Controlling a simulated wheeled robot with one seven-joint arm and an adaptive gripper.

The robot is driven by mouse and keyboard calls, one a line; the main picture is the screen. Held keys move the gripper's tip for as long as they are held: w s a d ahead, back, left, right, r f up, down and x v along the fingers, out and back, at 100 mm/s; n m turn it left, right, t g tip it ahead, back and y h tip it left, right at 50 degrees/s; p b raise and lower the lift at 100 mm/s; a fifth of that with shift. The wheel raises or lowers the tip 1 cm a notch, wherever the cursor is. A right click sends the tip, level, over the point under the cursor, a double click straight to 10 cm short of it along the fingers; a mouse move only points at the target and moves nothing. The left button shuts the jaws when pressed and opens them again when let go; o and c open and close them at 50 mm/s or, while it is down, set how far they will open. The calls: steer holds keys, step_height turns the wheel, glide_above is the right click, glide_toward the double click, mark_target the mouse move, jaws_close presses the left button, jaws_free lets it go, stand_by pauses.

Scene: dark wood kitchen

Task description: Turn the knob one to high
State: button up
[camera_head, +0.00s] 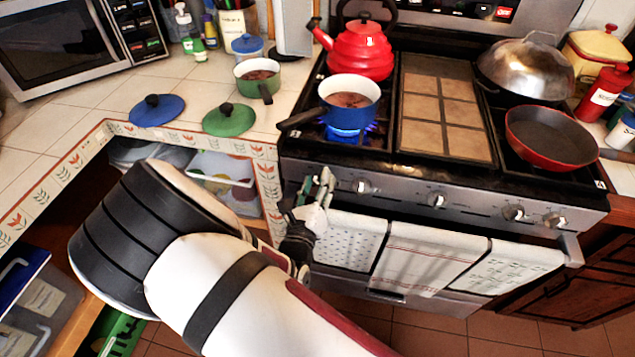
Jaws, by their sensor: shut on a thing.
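The stove front (400,195) has a row of knobs. My gripper (320,186) is at the left end of this row and is shut on the leftmost knob, which the fingers hide. The knob's exact angle cannot be seen. Another knob (362,186) is just right of my gripper. Further right are a middle knob (436,199) and two right-hand knobs, one (513,212) beside the other (554,220). A blue flame (345,132) burns under a blue pot (349,95) at the front left burner.
The pot's handle (300,120) points left over the stove edge. A red kettle (361,55) stands behind, and a red pan (550,137) sits at right. Towels (425,258) hang on the oven rail below the knobs. An open drawer with a clear container (225,168) lies left.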

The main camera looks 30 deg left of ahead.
steer(key=shift+s+a+f+n, duration=0.1)
steer(key=shift+f+n, duration=0.05)
steer(key=shift+n, duration=1.05)
steer(key=o, duration=1.1)
steer(key=shift+c, duration=0.2)
steer(key=v, duration=0.7)
steer(key=shift+s, duration=0.25)
